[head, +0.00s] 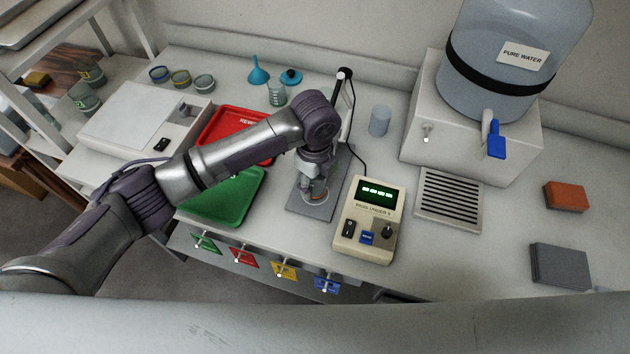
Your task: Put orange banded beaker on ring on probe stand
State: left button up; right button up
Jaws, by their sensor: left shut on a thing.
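My left gripper (314,178) reaches down over the grey base plate of the probe stand (333,196). It is shut on the orange banded beaker (316,194), a small clear vessel with an orange band, mostly covered by my fingers. The beaker is over the plate; I cannot tell whether it touches it. The stand's upright post (346,95) rises behind my wrist, with a dark cable running to the meter. The ring on the stand is not clearly visible under the beaker and gripper. My right gripper is not in view.
A meter with a green display (369,220) stands right of the plate. A clear cylinder (380,121) stands behind it. Red (222,126) and green (236,207) trays lie left, partly under my arm. A water dispenser (430,105) and drain grate (449,200) are at right.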

pick_arm(q)
jog(key=shift+f, duration=0.65)
jog(key=shift+f, duration=0.15)
jog(key=o, duration=1.2)
notch_tip(320, 180, up, 12)
jog(key=b, duration=0.1)
jog(key=shift+s, duration=0.1)
